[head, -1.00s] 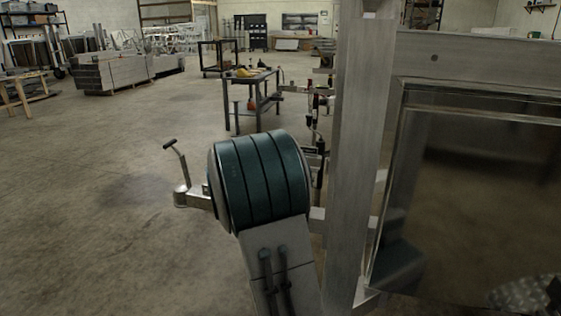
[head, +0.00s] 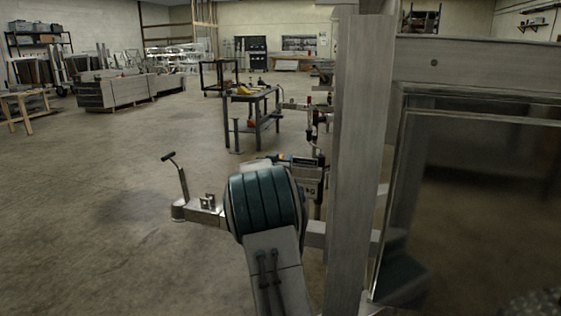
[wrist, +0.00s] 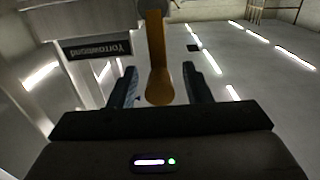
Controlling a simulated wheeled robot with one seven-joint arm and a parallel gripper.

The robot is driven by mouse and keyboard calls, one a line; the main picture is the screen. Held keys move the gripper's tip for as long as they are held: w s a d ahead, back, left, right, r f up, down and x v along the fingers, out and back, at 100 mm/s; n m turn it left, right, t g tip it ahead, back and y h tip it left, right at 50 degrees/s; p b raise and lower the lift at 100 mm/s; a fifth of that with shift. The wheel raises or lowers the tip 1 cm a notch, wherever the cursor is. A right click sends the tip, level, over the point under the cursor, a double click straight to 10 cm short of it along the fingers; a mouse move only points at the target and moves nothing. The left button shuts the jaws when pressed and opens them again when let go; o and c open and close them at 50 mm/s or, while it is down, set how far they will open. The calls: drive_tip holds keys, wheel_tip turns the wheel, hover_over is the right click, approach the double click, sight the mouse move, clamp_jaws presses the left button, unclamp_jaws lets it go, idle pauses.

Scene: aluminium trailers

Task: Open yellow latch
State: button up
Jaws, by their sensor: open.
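The yellow latch (wrist: 157,60) hangs down in the wrist view, a flat handle with a rounded, wider end. My gripper (wrist: 160,86) is open, with one dark finger on each side of the latch's lower end. Gaps show on both sides, and I cannot tell how deep the latch sits between the fingers. In the head view I cannot make out the latch, and my own arm hides much of the area around my gripper.
The trailer's aluminium post (head: 357,150) stands close on the right, beside a framed glossy panel (head: 480,200). A trailer hitch (head: 185,205) with a crank sticks out left of my arm. A workbench (head: 252,100) stands farther back. Open concrete floor lies to the left.

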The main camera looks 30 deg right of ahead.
drive_tip(key=shift+w+d, duration=0.35)
drive_tip(key=shift+d, duration=0.05)
clamp_jaws()
drive_tip(key=shift+r, duration=0.1)
